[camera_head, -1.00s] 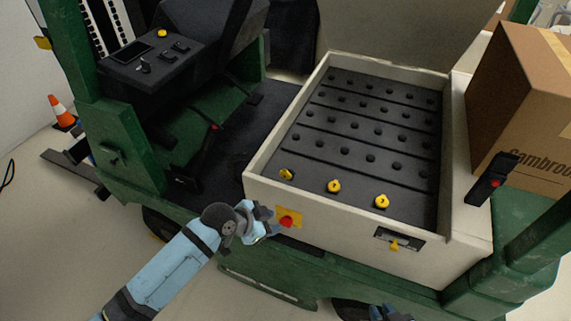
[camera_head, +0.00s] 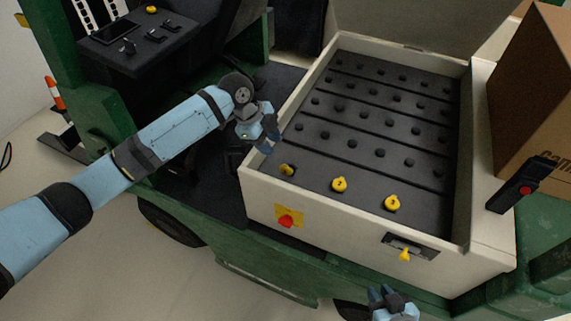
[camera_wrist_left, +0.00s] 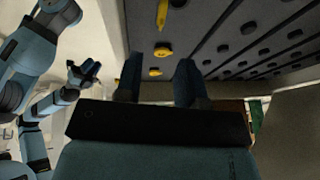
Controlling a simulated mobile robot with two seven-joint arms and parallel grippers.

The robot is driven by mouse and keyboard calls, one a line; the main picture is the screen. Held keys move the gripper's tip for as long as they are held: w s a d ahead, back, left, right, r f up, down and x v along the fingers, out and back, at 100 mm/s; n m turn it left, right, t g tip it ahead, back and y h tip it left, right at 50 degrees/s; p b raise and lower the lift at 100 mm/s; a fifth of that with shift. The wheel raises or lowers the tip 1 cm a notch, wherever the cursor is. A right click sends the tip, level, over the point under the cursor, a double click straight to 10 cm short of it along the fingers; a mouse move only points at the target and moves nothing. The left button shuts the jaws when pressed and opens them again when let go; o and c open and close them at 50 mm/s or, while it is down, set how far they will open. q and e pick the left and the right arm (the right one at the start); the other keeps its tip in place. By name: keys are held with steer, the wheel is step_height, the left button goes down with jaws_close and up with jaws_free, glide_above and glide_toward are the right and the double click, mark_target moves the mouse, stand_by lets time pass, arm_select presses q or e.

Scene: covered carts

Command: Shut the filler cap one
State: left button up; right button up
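Three yellow filler caps stand in a row along the front of the black battery top. The leftmost, cap one (camera_head: 287,169), has its lid standing up; in the left wrist view the raised lid (camera_wrist_left: 162,14) shows as a narrow upright strip. The middle cap (camera_head: 340,184) and right cap (camera_head: 391,203) lie flat. My left gripper (camera_head: 268,144) is open and empty, just left of and above cap one, near the box's left wall. Its fingers (camera_wrist_left: 158,72) stand apart in the left wrist view. My right gripper (camera_head: 386,294) is open and empty, low in front of the cart.
The cream battery box (camera_head: 300,212) has raised walls, with a red knob (camera_head: 286,221) and a yellow latch (camera_head: 405,254) on its front. A raised cover stands behind. A cardboard box (camera_head: 530,100) and black handle (camera_head: 522,185) are at right. The control console (camera_head: 135,38) is at left.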

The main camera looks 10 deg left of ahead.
mark_target(285, 165)
arm_select(q)
steer(key=x, duration=1)
steer(key=shift+f, duration=0.1)
jaws_close()
